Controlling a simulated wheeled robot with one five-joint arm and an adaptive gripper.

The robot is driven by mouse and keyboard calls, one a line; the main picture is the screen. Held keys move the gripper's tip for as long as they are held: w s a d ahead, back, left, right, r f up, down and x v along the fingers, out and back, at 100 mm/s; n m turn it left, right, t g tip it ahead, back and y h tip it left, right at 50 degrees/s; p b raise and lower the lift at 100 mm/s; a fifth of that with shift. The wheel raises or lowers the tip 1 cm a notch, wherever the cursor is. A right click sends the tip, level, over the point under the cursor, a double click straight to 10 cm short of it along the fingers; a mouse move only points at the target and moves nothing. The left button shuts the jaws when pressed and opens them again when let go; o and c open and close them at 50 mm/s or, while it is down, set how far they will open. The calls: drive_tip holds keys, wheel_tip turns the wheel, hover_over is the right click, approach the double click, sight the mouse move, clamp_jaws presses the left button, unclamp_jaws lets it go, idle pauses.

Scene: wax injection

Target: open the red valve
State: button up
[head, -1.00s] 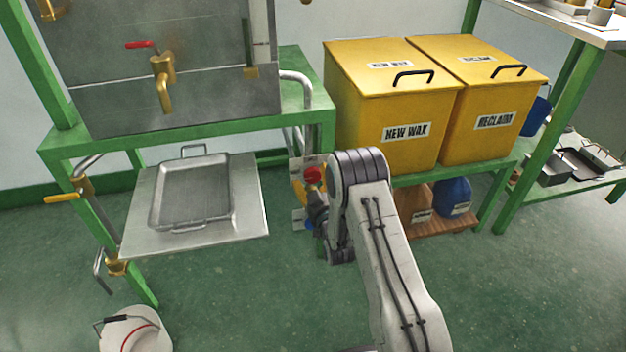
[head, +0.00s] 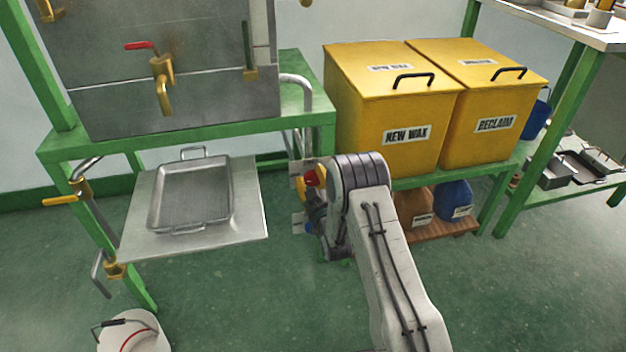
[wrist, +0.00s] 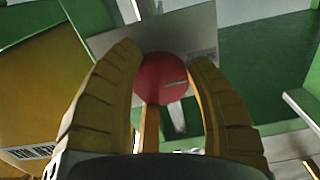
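A round red knob (wrist: 162,80), which looks like the red valve, shows in the wrist view between the two yellow fingers of my gripper (wrist: 166,60). The left finger is close to its edge and a small gap shows at the right finger. The fingers are apart; I cannot tell whether either touches it. In the head view the red knob (head: 320,176) is small, beside the yellow boxes' stand, and my wrist partly hides it. A red-handled brass tap (head: 140,46) is on the metal tank at upper left.
Yellow NEW WAX (head: 395,110) and RECLAIM (head: 490,115) boxes stand right of my arm. A metal tray (head: 190,197) sits on a plate at left. A green frame (head: 200,130) surrounds the tank. A white bucket (head: 135,333) is at lower left. The floor in front is clear.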

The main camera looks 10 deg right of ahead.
drive_tip(key=c, duration=0.6)
